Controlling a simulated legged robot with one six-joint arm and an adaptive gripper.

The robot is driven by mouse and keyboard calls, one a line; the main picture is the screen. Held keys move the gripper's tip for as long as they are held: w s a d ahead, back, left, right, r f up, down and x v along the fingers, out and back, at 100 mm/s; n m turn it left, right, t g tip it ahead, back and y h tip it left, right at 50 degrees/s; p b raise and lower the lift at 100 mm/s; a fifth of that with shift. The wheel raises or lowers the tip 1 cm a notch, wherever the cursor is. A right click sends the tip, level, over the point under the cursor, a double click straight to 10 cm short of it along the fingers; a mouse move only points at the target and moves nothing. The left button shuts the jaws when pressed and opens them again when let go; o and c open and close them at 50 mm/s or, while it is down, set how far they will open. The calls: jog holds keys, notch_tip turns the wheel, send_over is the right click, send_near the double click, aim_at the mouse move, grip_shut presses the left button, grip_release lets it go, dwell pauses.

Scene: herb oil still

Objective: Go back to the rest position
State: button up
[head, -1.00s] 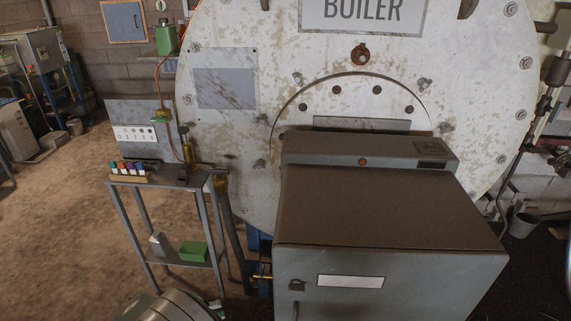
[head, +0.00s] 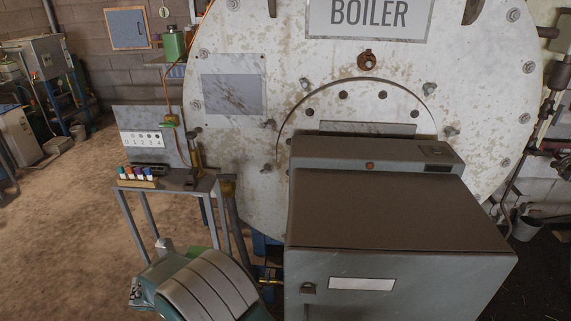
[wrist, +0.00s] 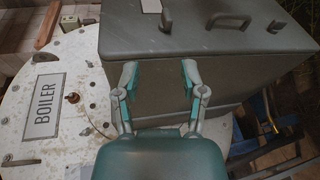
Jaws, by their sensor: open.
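My gripper (wrist: 159,70) shows in the wrist view with its two fingers spread apart and nothing between them. Behind the fingers is the grey burner cabinet (wrist: 215,45); I cannot tell the gap between them. In the head view the same cabinet (head: 400,215) stands in front of the round white boiler (head: 240,150). The boiler (wrist: 35,75) is on the left of the wrist view. My gripper's fingers cannot be made out in the head view; a rounded grey and teal part of my arm is at the lower left.
A narrow metal stand (head: 195,186) left of the boiler holds several coloured vials (head: 140,175) and a board numbered 0 to 4 (head: 143,139). My arm covers much of its lower shelf. A bucket (head: 525,226) stands at the right. Open brown floor (head: 70,220) lies at the left.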

jog(key=s+d+r+m+g+y, duration=0.1)
jog(key=d+r+g+y, duration=0.1)
jog(key=d+r+y, duration=0.35)
jog(key=s+d+r+m+g+y, duration=0.1)
jog(key=s+d+r+g+y, duration=0.15)
jog(key=d+r, duration=0.65)
jog(key=s+d+r+m+t+y, duration=0.1)
jog(key=s+d+r+t+y, duration=0.2)
jog(key=s+d+t+y, duration=0.4)
jog(key=s+d, duration=0.4)
jog(key=shift+s+d+r+t, duration=0.25)
jog(key=shift+s+d+t, duration=0.1)
jog(key=shift+d, duration=0.15)
